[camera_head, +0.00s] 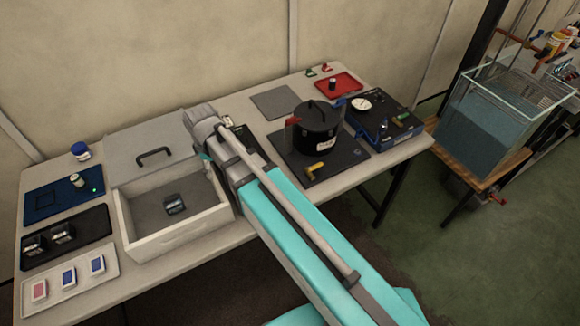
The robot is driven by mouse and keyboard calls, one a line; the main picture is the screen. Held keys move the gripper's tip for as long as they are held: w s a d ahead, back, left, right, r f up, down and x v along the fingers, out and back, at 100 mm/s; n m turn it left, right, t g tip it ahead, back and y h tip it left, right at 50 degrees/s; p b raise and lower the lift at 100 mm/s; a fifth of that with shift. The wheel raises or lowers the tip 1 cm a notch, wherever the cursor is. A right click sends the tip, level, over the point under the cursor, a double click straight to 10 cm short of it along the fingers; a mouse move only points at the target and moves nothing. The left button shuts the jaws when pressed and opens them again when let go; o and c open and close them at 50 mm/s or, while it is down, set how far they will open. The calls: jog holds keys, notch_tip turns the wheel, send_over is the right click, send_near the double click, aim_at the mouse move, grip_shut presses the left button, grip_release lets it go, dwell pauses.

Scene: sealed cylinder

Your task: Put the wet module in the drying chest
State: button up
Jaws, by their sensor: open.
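The open-topped white box that looks like the drying chest (180,237) stands on the table at left centre. Its grey lid panel with a black handle (153,155) lies behind the opening. One small dark module (174,205) lies on the grey floor inside the box, apart from the walls. Similar dark modules (62,233) sit on a black tray (90,246) to the left. I cannot tell from the picture which module is wet. My teal and grey arm crosses the table just right of the box. My gripper's fingers do not show.
A white tray (70,284) of colored cards and a blue mat (62,197) lie at left. A black pot (316,128), a blue instrument case (378,120) and a red tray (337,86) stand at right. A water tank (490,125) stands beyond the table.

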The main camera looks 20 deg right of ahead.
jog(key=s+d+m, duration=0.3)
jog(key=d+m, duration=0.3)
jog(key=d, duration=0.4)
jog(key=s+d+m, duration=0.3)
jog(key=d+m, duration=0.3)
jog(key=d, duration=0.5)
jog(key=shift+s+d+m, duration=0.3)
jog(key=shift+s, duration=0.1)
jog(key=shift+c, duration=0.3)
